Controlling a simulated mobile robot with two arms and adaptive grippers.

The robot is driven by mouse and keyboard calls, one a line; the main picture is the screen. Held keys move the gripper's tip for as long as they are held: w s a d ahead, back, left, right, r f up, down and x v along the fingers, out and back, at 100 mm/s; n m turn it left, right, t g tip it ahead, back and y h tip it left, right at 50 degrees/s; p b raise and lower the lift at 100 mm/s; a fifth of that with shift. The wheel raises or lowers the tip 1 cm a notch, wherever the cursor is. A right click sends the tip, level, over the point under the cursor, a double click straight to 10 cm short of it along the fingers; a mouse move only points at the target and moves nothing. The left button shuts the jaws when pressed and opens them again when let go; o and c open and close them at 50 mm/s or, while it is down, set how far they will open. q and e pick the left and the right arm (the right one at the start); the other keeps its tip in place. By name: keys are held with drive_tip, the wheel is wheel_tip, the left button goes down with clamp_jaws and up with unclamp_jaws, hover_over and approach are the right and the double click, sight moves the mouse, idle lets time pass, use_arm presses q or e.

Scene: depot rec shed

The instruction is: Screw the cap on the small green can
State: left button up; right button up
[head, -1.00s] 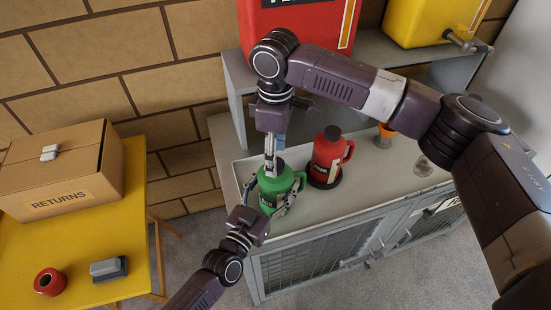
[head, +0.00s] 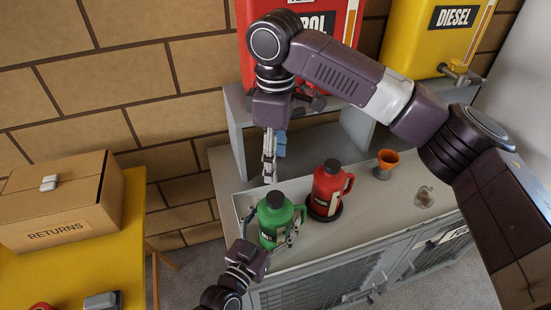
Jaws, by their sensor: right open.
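The small green can (head: 273,226) stands on the grey cabinet top in the head view, with a dark cap (head: 275,200) sitting on its mouth. Whether the cap is threaded tight cannot be seen. My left gripper (head: 268,238) comes in from below, with its fingers around the can's body on both sides, shut on it. My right gripper (head: 269,179) points down just above and slightly left of the cap. It is open, empty and apart from the cap.
A red can (head: 327,187) with a dark cap stands close right of the green can on a dark round base. An orange funnel-like cup (head: 387,163) and a small clear item (head: 424,197) lie further right. A yellow table (head: 95,265) holds a returns box (head: 50,208).

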use_arm(q)
drive_tip(key=shift+o, duration=0.7)
drive_tip(key=shift+s+a, duration=0.1)
drive_tip(key=shift+s, duration=0.1)
drive_tip(key=v, duration=1.1)
drive_tip(key=shift+s, duration=0.25)
drive_tip(key=shift+a, duration=0.1)
